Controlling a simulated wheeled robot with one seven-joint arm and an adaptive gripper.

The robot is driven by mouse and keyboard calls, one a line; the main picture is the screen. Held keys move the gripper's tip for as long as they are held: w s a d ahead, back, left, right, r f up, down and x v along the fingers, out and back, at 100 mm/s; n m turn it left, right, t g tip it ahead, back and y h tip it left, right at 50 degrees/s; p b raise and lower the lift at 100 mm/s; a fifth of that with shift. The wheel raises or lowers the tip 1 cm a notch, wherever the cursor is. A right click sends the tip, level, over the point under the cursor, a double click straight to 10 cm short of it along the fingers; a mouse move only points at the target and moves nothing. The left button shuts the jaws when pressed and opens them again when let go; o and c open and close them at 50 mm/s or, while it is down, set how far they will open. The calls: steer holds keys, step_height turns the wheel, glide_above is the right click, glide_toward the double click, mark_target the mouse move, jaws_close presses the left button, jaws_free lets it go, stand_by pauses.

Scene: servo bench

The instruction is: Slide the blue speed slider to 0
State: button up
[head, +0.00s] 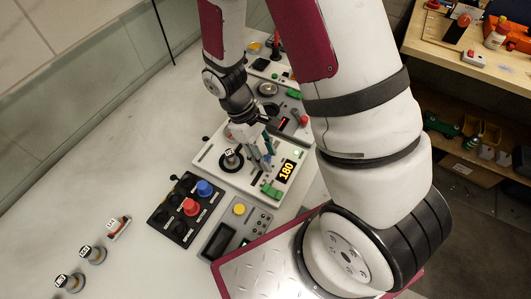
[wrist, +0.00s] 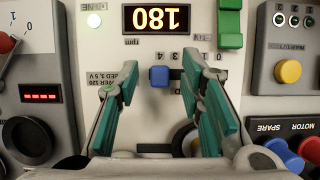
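The blue speed slider (wrist: 159,76) is a small square cap on the white panel (wrist: 180,105). In the wrist view it stands near the mark 4 of an upside-down scale, with the 0 mark (wrist: 205,57) to its right. My gripper (wrist: 158,70) is open, its green-padded fingers to the left and right of the slider with visible gaps, apparently not touching it. In the head view my gripper (head: 262,153) is low over the panel and hides the slider. The display (wrist: 157,19) reads 180, also in the head view (head: 286,171).
Green blocks (wrist: 230,22) stand on the panel right of the display. A round black knob (head: 231,158) is on the panel. A black box with red (head: 190,207) and blue (head: 204,188) buttons and a grey box with a yellow button (head: 239,209) stand nearby.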

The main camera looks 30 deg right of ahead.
mark_target(258, 185)
steer(key=shift+c, duration=0.2)
jaws_close()
steer(key=shift+s+a+p, duration=0.3)
steer(key=shift+s+a, duration=0.35)
steer(key=shift+a, duration=0.3)
steer(key=shift+s+a+p, duration=0.25)
steer(key=shift+s+a, duration=0.35)
steer(key=shift+a, duration=0.35)
steer(key=shift+s+a+p, duration=0.3)
steer(key=shift+s+a, duration=0.35)
steer(key=shift+a, duration=0.3)
steer(key=shift+o, duration=0.2)
jaws_free()
steer(key=shift+a, duration=0.1)
steer(key=shift+w+r, duration=0.1)
steer(key=shift+r, duration=0.05)
steer(key=v, duration=1.1)
steer(key=shift+r, duration=0.25)
